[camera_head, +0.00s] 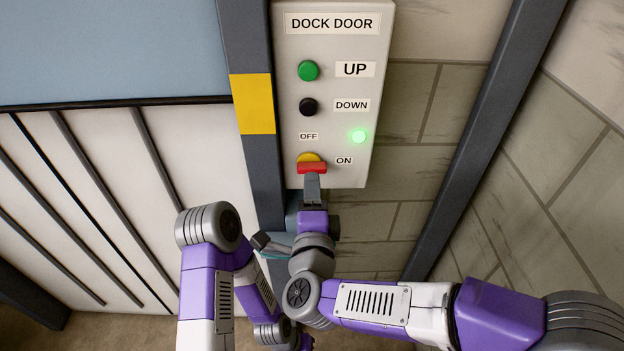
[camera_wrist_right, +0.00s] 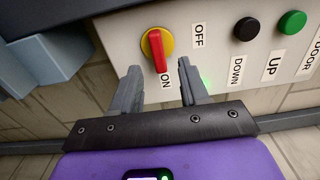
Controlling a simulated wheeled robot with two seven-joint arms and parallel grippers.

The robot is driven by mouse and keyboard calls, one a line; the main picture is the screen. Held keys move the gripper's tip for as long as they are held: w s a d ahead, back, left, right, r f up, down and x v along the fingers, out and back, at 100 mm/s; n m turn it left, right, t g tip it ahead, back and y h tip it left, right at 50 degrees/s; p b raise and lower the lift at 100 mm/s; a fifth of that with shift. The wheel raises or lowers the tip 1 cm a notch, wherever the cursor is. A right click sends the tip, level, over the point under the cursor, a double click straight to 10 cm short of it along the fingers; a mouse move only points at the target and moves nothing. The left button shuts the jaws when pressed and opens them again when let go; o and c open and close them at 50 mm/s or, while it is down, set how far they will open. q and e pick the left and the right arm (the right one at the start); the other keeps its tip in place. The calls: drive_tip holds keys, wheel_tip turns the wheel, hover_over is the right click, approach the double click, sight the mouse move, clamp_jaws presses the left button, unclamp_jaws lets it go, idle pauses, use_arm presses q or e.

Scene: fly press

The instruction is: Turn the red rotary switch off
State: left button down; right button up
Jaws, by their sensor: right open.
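The red rotary switch (camera_head: 312,168) has a red bar handle on a yellow round base, low on the grey control panel (camera_head: 290,90). In the right wrist view the red handle (camera_wrist_right: 158,50) points toward the ON label, away from OFF. My right gripper (camera_head: 312,182) is just below the switch. In the wrist view its two fingers are apart, and the handle's end appears between the fingertips (camera_wrist_right: 160,70). I cannot tell whether they touch it. My left arm is at the lower left of the head view; its gripper cannot be made out.
Above the switch are a black DOWN button (camera_head: 307,107) and a green UP button (camera_head: 308,70). A green lamp (camera_head: 358,136) is lit beside them. A dark post with a yellow band (camera_head: 252,104) stands left of the panel. Stone wall (camera_head: 410,110) lies to the right.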

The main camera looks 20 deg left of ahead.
sight(312, 166)
drive_tip(key=x, duration=0.6)
drive_tip(key=shift+f, duration=0.1)
clamp_jaws()
